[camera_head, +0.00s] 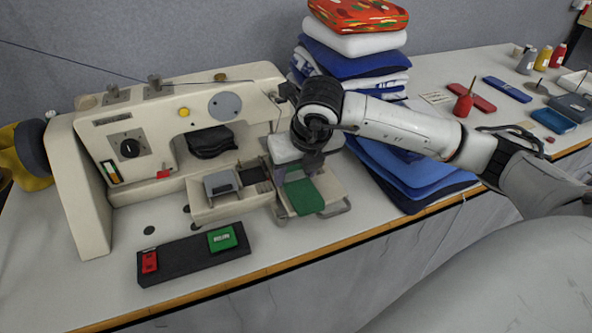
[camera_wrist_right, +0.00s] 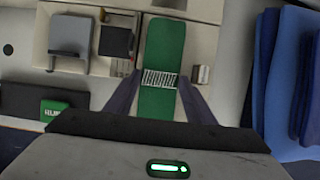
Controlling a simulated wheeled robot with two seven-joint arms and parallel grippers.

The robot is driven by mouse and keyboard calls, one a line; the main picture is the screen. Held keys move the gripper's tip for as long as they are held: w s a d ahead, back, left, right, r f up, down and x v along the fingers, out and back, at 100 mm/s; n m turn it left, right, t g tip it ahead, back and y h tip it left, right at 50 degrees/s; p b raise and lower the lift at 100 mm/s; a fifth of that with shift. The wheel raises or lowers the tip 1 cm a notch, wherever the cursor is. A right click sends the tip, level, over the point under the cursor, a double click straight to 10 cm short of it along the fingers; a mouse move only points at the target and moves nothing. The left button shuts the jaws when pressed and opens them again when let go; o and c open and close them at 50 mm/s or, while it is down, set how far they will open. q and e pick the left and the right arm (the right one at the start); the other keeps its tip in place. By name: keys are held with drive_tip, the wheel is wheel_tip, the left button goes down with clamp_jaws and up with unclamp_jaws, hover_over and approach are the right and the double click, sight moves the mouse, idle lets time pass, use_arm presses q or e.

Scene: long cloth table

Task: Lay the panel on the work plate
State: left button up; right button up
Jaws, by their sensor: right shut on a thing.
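The panel (camera_head: 304,197) is a green strip, seen over the pale work plate (camera_head: 333,187) at the right end of the sewing machine. In the right wrist view the panel (camera_wrist_right: 165,42) runs lengthwise between my fingers, with a black-and-white striped band across it. The work plate also shows there (camera_wrist_right: 205,45). My right gripper (camera_head: 303,172) points down over the plate and is shut on the panel. Whether the panel touches the plate I cannot tell. My left gripper is not in view.
The cream sewing machine (camera_head: 85,190) stands at left, with a grey block (camera_head: 221,186) beside the plate. A black box (camera_head: 190,262) with red and green parts lies in front. Folded blue cloths (camera_head: 410,178) stack close on the right. Spools and tools lie farther right.

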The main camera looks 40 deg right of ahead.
drive_tip(key=o, duration=1)
drive_tip(key=shift+o, duration=0.2)
drive_tip(key=v, duration=1.2)
